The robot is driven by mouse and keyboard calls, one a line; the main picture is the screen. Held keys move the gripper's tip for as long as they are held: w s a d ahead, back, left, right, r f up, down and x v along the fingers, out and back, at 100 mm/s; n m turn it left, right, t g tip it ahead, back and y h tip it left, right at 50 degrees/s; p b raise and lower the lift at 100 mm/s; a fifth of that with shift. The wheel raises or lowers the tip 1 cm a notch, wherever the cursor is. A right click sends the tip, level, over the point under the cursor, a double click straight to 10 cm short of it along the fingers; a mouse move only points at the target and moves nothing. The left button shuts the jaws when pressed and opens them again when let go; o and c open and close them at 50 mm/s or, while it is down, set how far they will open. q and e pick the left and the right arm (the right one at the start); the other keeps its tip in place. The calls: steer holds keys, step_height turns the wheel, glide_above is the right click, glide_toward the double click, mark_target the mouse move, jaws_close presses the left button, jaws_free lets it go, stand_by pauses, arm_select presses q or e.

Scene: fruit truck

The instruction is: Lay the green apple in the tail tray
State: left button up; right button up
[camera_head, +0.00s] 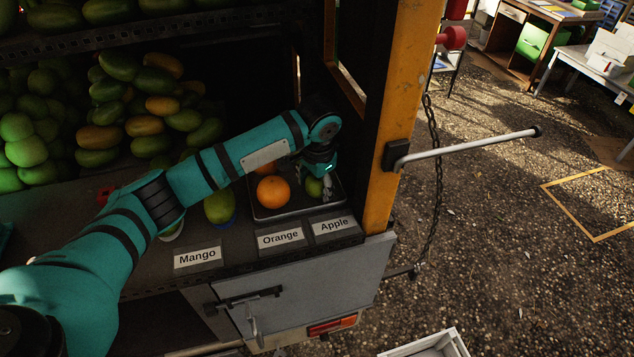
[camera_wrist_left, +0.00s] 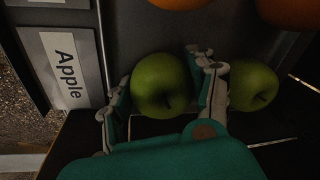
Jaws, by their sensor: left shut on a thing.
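My left gripper (camera_head: 322,184) is over the right end of a dark shallow tray (camera_head: 298,212) near the truck's tail post. In the left wrist view its fingers (camera_wrist_left: 165,92) are shut on a green apple (camera_wrist_left: 160,80), which sits between them. In the head view a green apple (camera_head: 314,187) shows partly behind the fingers. A second green apple (camera_wrist_left: 253,86) lies just outside the right finger in the left wrist view. Whether the held apple touches the tray floor, I cannot tell. My right gripper is not in view.
Oranges (camera_head: 273,191) lie in the tray, left of the gripper. Labels Mango (camera_head: 198,256), Orange (camera_head: 281,237) and Apple (camera_head: 334,226) stand along the shelf front. A green mango (camera_head: 220,206) lies left of the tray. The yellow post (camera_head: 385,150) stands close on the right.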

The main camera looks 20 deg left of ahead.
arm_select(q)
steer(key=o, duration=1.4)
steer(key=shift+f, duration=0.1)
steer(key=shift+c, duration=0.2)
steer(key=shift+r, duration=3.95)
